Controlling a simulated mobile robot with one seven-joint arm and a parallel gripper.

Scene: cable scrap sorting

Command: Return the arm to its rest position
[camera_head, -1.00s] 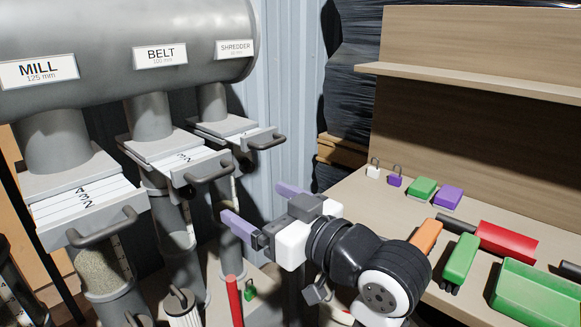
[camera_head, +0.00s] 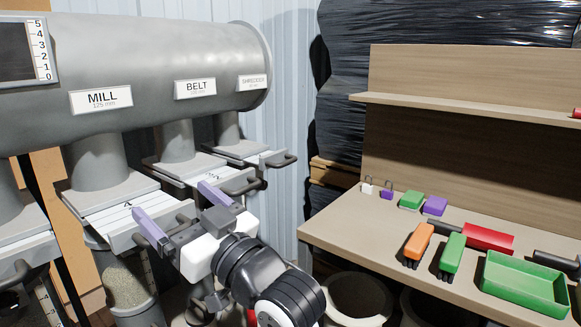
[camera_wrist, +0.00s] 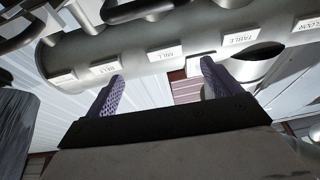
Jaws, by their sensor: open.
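My gripper (camera_head: 184,214) is in the lower left middle of the head view, in front of the slide gates below the MILL and BELT labels. Its two purple fingers are spread apart with nothing between them. In the wrist view my gripper (camera_wrist: 160,95) also shows open and empty, pointing toward the grey duct (camera_wrist: 150,45) with its white labels. My arm runs from the gripper down to the bottom edge of the head view. Whether the fingers touch a gate cannot be told.
The large grey duct (camera_head: 130,60) carries gates with dark handles, such as the MILL gate (camera_head: 115,210). At right a workbench (camera_head: 345,230) holds brushes, a red scoop (camera_head: 487,237), padlocks and a green tray (camera_head: 525,282). A round pale bin (camera_head: 358,297) stands below the bench's front edge.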

